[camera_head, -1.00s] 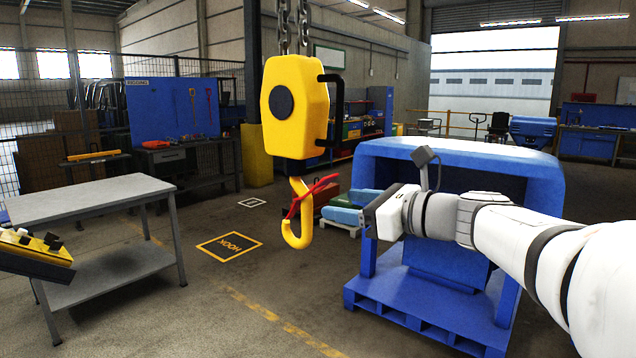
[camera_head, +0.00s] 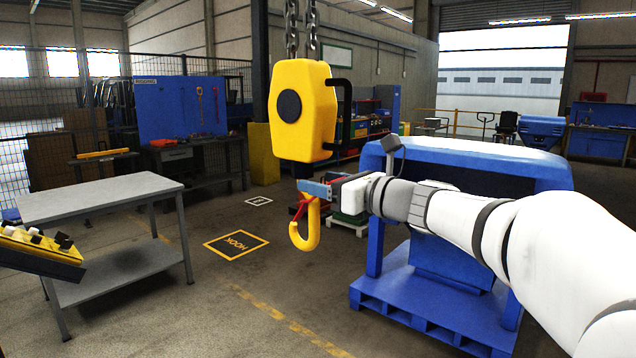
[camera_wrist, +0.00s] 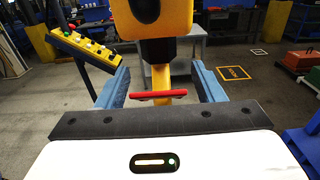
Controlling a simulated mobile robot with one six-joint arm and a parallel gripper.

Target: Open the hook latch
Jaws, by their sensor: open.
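A yellow crane hook (camera_head: 304,232) hangs below a yellow hook block (camera_head: 303,110) on chains. A red latch (camera_head: 308,204) crosses the hook's throat; its far end is partly hidden by my gripper in the head view. My gripper (camera_head: 312,190) has blue fingers and reaches the hook's upper shank from the right. In the wrist view my gripper (camera_wrist: 160,82) is open, one finger on each side of the yellow shank (camera_wrist: 160,80). The red latch (camera_wrist: 158,95) lies crosswise between the fingers, apart from both. I cannot tell whether anything touches it.
A black handle (camera_head: 342,115) sticks out of the block's right side. A blue stand (camera_head: 455,160) on a pallet is beneath my arm. A grey table (camera_head: 100,197) and a yellow control panel (camera_head: 40,243) stand at left. Floor around the hook is clear.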

